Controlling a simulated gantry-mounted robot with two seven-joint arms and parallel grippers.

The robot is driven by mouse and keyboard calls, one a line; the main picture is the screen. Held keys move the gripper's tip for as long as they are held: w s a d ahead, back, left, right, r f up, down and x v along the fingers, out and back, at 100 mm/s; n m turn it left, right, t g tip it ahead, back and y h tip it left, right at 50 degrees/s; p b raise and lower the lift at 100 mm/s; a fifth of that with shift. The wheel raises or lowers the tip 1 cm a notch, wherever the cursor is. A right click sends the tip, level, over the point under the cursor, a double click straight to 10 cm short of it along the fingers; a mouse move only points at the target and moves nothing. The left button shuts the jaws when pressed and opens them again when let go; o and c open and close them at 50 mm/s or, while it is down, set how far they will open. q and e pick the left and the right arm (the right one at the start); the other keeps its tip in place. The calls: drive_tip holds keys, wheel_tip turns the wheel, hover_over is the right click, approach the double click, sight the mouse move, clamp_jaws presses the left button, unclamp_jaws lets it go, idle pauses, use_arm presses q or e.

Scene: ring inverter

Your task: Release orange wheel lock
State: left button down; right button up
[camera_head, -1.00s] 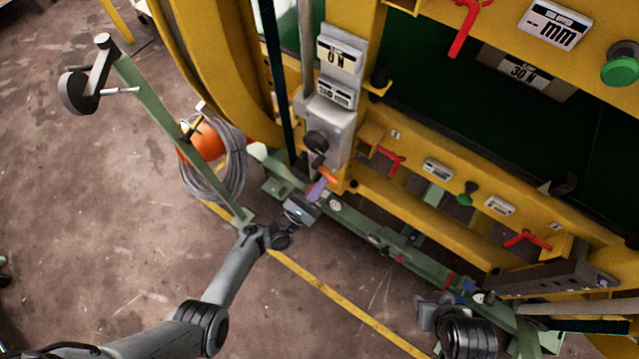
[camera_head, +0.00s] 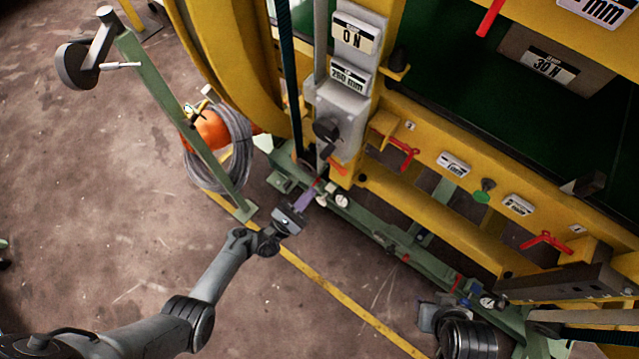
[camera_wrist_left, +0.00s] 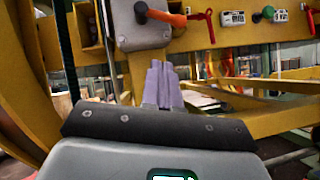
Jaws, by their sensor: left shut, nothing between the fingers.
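The orange wheel lock (camera_head: 337,167) is a small orange handle at the lower end of the grey box on the yellow machine frame. It shows in the left wrist view (camera_wrist_left: 165,17) at the top, pointing to the right from a dark pivot. My left gripper (camera_head: 311,189) is below and left of the handle in the head view, with a visible gap. Its purple fingers are together and empty, and stand up in the middle of the left wrist view (camera_wrist_left: 161,85), below the handle.
A dark knob (camera_head: 326,129) sits just above the orange handle. A red handle (camera_head: 403,152) is on the yellow beam to its right. A green rail (camera_head: 375,228) runs below. A cable coil (camera_head: 236,155) hangs at left. The floor at left is mostly clear.

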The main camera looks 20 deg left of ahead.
use_arm(q)
drive_tip(key=v, duration=0.4)
drive_tip(key=shift+s+a+f+b, duration=0.1)
drive_tip(key=shift+s+a+b, duration=0.1)
drive_tip(key=shift+b, duration=0.15)
drive_tip(key=shift+w, duration=0.1)
